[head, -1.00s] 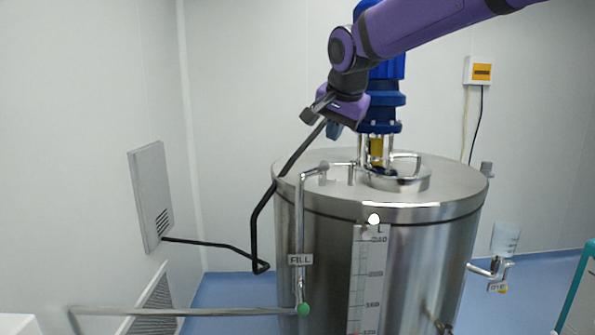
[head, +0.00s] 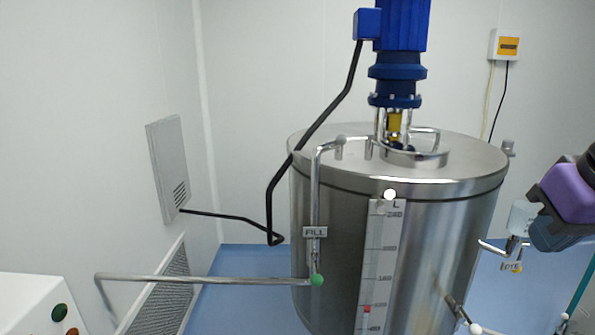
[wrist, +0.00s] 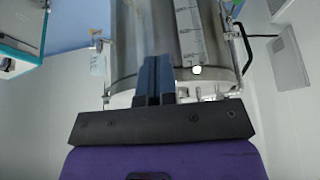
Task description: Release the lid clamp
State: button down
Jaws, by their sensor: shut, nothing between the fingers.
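The steel tank (head: 400,250) stands in the middle of the head view, with its flat round lid (head: 465,160) on top. A small grey fitting (head: 508,148) sits at the lid's right rim; I cannot tell whether it is the lid clamp. A white ball (head: 390,195) shows at the front rim, above the level scale. My gripper (head: 555,240) is at the right edge of the head view, right of the tank and apart from the lid. In the wrist view my gripper (wrist: 156,62) has its fingers together and empty, with the tank upside down beyond.
A blue motor (head: 398,60) stands on the lid with a black cable. The FILL pipe (head: 315,190) runs down the tank's left front to a green knob (head: 317,280). The DYE valve (head: 500,247) juts from the right side, close to my gripper in the picture.

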jog(key=m+t+y, duration=0.5)
jog(key=m+y, duration=0.7)
jog(key=m, duration=1.4)
send_near(346, 139)
jog(key=x, duration=0.7)
jog(key=shift+a, duration=0.1)
jog(key=shift+w, duration=0.1)
jog(key=shift+a, duration=0.1)
